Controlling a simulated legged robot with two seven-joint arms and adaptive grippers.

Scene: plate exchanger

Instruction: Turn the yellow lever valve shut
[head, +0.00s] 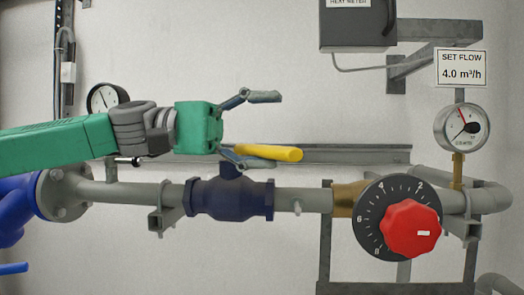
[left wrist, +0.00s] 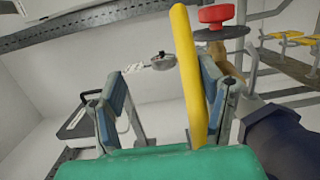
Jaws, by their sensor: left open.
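The yellow lever (head: 268,152) sits on top of the dark blue valve body (head: 228,199) and points right, about along the pipe. My left gripper (head: 258,130) is open, coming in from the left above the valve. Its lower finger is at the lever's near end; its upper finger is well above the lever. In the left wrist view the lever (left wrist: 190,75) lies inside the open left gripper (left wrist: 162,80), close to the right-hand finger. Whether they touch I cannot tell. The lever's joint to the valve is partly hidden by the finger. My right gripper is out of view.
A red knob (head: 411,228) with a black dial stands right on the same pipe (head: 310,200). A gauge (head: 462,128) stands above it, under a "SET FLOW 4.0 m³/h" sign (head: 461,68). A grey box (head: 357,28) hangs above. A wall rail (head: 360,154) runs behind the lever.

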